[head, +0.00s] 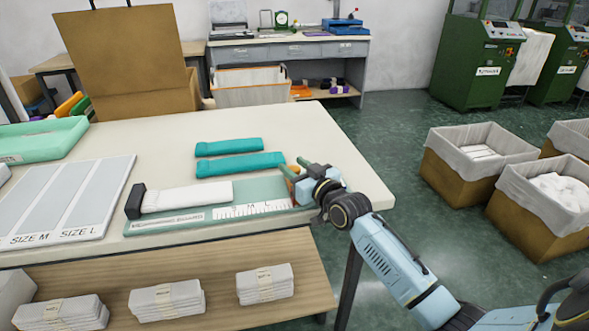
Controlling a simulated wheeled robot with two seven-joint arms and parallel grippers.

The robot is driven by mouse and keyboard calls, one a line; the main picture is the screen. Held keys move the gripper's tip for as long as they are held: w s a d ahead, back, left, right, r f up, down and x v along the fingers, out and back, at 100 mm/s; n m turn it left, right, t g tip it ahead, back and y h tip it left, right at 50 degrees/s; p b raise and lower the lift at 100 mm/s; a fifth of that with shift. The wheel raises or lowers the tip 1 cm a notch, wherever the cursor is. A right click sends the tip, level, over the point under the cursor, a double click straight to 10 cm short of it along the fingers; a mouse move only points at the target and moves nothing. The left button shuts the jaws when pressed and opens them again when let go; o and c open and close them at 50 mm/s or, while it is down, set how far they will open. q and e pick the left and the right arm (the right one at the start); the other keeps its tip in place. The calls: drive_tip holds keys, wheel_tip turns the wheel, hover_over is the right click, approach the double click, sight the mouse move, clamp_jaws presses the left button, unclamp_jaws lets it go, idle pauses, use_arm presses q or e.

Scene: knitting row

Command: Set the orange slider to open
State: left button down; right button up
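A green measuring board (160,228) with a white ruler scale lies near the front edge of the cream table. A black block (136,201) stands at its left end, and a folded white textile (190,196) lies along it. The orange slider (289,172) shows only in part at the board's right end, mostly hidden by my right gripper (297,180). That gripper is down at the slider, reaching in from the right. Its fingertips are covered, so I cannot tell whether it grips the slider or which setting the slider has. My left gripper is out of view.
Two teal folded textiles (236,157) lie behind the board. A size board (75,200) and a mint tray (40,140) are at the left. White bundles (165,299) sit on the shelf below. Lined bins (480,160) stand on the floor at right.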

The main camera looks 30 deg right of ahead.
sight(299, 170)
drive_tip(key=shift+o, duration=1)
drive_tip(key=shift+s+f, duration=0.1)
drive_tip(key=shift+s, duration=0.1)
drive_tip(key=shift+s, duration=0.35)
drive_tip(key=s, duration=0.2)
drive_tip(key=s+p, duration=0.1)
drive_tip(key=s, duration=0.1)
drive_tip(key=shift+s+d, duration=0.2)
drive_tip(key=shift+s, duration=0.05)
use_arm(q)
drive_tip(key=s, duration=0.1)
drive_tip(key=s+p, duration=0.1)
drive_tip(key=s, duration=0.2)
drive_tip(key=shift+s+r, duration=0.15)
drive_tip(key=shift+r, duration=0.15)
use_arm(e)
drive_tip(key=s, duration=0.8)
drive_tip(key=shift+d, duration=0.35)
drive_tip(key=shift+w, duration=0.1)
